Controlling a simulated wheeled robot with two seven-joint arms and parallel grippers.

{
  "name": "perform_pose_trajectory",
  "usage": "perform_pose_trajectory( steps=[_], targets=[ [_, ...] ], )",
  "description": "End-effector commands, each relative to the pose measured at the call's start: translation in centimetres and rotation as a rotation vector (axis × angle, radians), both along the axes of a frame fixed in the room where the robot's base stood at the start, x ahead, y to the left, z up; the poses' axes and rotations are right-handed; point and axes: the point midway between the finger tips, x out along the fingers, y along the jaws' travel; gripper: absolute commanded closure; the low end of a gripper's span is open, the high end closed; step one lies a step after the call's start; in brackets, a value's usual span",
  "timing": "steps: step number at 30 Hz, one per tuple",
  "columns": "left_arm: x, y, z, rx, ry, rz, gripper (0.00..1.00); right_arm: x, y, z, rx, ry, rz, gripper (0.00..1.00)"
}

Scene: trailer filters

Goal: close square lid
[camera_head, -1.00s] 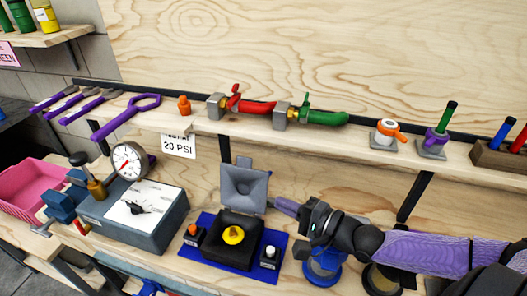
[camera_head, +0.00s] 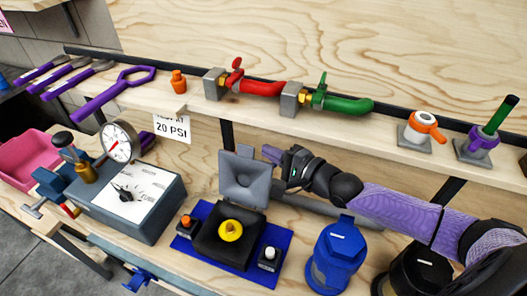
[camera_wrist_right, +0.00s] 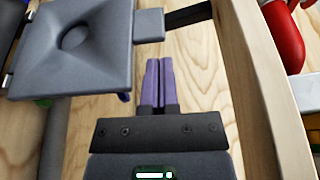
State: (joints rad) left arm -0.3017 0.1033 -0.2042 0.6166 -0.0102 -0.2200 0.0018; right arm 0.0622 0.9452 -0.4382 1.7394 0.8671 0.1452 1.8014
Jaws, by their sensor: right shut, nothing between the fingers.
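The grey square lid (camera_head: 243,180) stands open, tilted up at the back of a black square box (camera_head: 212,245) on a blue mat (camera_head: 262,272). A round yellow piece (camera_head: 230,230) shows in the open box. My right gripper (camera_head: 272,153) is shut and empty, beside the lid's upper right edge. In the right wrist view, the lid (camera_wrist_right: 75,50) fills the upper left, and its side tab (camera_wrist_right: 149,24) lies just beyond the closed purple fingers (camera_wrist_right: 158,70). Whether the fingers touch the lid or tab, I cannot tell. My left gripper is out of view.
An orange-topped button (camera_head: 187,222) and a white-topped button (camera_head: 269,255) flank the box. A gauge box (camera_head: 135,200) stands left, a blue canister (camera_head: 338,258) right. The shelf above holds red (camera_head: 262,88) and green (camera_head: 345,104) handled valves, close over my right arm.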

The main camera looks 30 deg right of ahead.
Motion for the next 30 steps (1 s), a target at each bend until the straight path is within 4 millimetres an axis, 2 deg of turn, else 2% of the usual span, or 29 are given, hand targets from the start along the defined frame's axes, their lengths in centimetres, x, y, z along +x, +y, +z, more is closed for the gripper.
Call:
perform_pose_trajectory(
  steps=[3,8,18,30],
  targets=[
    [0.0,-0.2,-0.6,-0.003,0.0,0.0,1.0,1.4,0.5,-0.2,0.0,-0.002,0.0,1.0],
    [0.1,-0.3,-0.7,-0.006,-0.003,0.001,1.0,2.1,0.9,-0.2,-0.001,0.0,0.0,1.0],
    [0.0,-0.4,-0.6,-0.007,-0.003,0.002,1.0,2.0,0.9,-0.1,-0.003,-0.001,-0.001,1.0],
    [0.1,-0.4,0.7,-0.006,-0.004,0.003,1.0,1.3,1.7,0.3,-0.057,-0.05,-0.001,1.0]
  ],
)
